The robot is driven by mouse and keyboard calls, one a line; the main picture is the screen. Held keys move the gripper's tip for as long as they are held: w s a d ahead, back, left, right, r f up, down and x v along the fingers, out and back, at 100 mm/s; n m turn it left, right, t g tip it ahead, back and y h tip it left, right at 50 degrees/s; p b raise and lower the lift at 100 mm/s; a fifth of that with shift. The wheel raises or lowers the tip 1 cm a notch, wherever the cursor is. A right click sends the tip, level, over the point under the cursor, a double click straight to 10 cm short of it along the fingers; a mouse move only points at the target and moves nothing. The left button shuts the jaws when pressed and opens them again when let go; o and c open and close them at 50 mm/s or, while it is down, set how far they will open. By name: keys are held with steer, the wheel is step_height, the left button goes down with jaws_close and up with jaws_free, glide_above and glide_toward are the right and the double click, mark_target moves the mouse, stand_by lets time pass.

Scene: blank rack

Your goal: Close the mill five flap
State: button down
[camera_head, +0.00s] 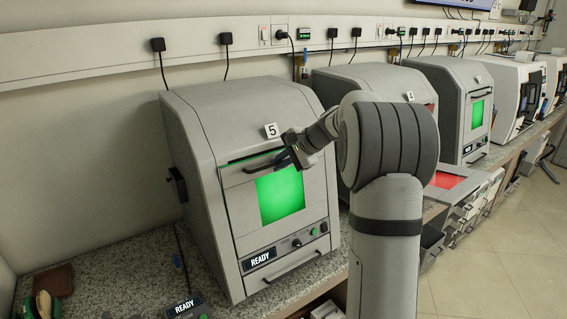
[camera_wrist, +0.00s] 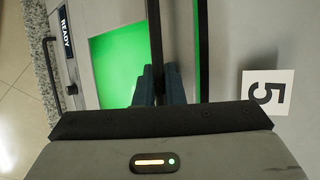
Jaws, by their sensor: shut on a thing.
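Mill five (camera_head: 215,110) is the nearest grey machine, marked by a white "5" label (camera_head: 271,130); the label also shows in the wrist view (camera_wrist: 267,92). Its front flap (camera_head: 235,205) has a bright green window (camera_head: 280,195) and stands nearly flush with the housing. A narrow dark gap with a green edge (camera_wrist: 198,40) runs along the flap's top side. My gripper (camera_head: 285,159) is shut on the flap's dark bar handle (camera_head: 258,167). In the wrist view the fingers (camera_wrist: 160,85) hide part of that handle (camera_wrist: 155,35).
Mill four (camera_head: 350,80) stands close on the right, partly behind my arm. A READY panel (camera_head: 262,258) and a lower bar handle (camera_head: 292,267) sit below the flap. The granite counter (camera_head: 110,265) has free room at left; a brown object (camera_head: 53,280) lies there.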

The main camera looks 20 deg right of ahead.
steer(key=c, duration=1.8)
jaws_free()
steer(key=shift+w+a+r, duration=0.1)
steer(key=shift+w+r, duration=0.15)
steer(key=shift+w, duration=0.15)
steer(key=shift+s+d+r, duration=0.15)
steer(key=shift+d+r, duration=0.15)
steer(key=shift+r, duration=0.1)
steer(key=b+v, duration=0.1)
steer(key=v, duration=0.5)
steer(key=shift+s+d+b, duration=0.3)
steer(key=shift+s+b, duration=0.05)
steer(key=shift+s, duration=0.1)
steer(key=shift+s, duration=0.1)
steer(key=s+a+f+n+g+h, duration=0.3)
steer(key=s+a+n, duration=0.45)
steer(key=s, duration=0.85)
steer(key=s+a+f+n+h, duration=0.1)
steer(key=s+f, duration=0.3)
steer(key=s, duration=0.4)
steer(key=s+a+f+n+h+b, duration=0.1)
steer(key=s+a+f+n+h, duration=0.1)
steer(key=s, duration=0.7)
step_height(320, 180, down, 3)
steer(key=shift+s+f+n+h, duration=0.25)
steer(key=shift+n+h, duration=0.25)
steer(key=shift+n, duration=0.75)
